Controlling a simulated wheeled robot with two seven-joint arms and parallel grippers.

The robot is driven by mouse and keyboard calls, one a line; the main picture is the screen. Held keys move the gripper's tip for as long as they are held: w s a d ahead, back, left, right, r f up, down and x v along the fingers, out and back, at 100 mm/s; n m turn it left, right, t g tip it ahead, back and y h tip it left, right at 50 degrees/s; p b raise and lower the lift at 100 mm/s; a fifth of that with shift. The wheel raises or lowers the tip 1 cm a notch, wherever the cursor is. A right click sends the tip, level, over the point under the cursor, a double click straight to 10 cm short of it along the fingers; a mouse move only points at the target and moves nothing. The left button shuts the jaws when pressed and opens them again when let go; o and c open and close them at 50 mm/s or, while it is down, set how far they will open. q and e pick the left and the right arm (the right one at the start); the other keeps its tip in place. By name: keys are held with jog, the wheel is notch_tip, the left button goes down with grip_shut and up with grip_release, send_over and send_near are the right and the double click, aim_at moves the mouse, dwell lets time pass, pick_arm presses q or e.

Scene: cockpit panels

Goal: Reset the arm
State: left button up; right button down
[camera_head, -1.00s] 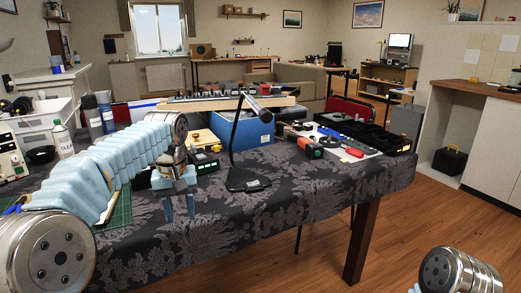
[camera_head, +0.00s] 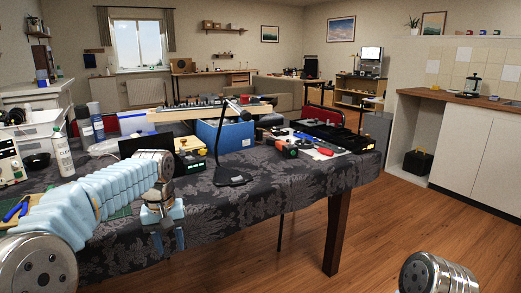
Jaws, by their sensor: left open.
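My left arm comes in from the left in a pale blue ribbed sleeve. Its gripper (camera_head: 168,240) points down at the front edge of the cloth-covered table (camera_head: 255,200). The jaws are open, with no object visible between them. The fingers show small and dark against the patterned cloth. Of my right arm only a metal joint shows in the bottom right corner; its gripper is out of view.
A black desk lamp (camera_head: 233,178) stands right of my left gripper, beside a blue box (camera_head: 225,135). A small device (camera_head: 190,162), a bottle (camera_head: 62,150) and a black tray (camera_head: 335,136) are on the table. Wooden floor (camera_head: 400,225) is free at right.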

pick_arm(q)
jog(key=s+d+f+m+h, duration=0.1)
jog(key=s+d+f, duration=0.1)
jog(key=f, duration=0.8)
jog(key=s+d+f, duration=0.1)
jog(key=d+f, duration=0.1)
jog(key=f, duration=0.7)
jog(key=s+d+f+m+h, duration=0.1)
jog(key=s+d+f, duration=0.1)
jog(key=f, duration=0.8)
jog(key=s+d+f+h, duration=0.1)
jog(key=s+d+f, duration=0.1)
jog(key=s+f, duration=0.4)
jog(key=s+d+f, duration=0.3)
jog(key=s+f, duration=0.3)
jog(key=s, duration=0.7)
jog(key=shift+s+d+f+h, duration=0.3)
jog(key=shift+s+h, duration=0.05)
jog(key=shift+h, duration=0.05)
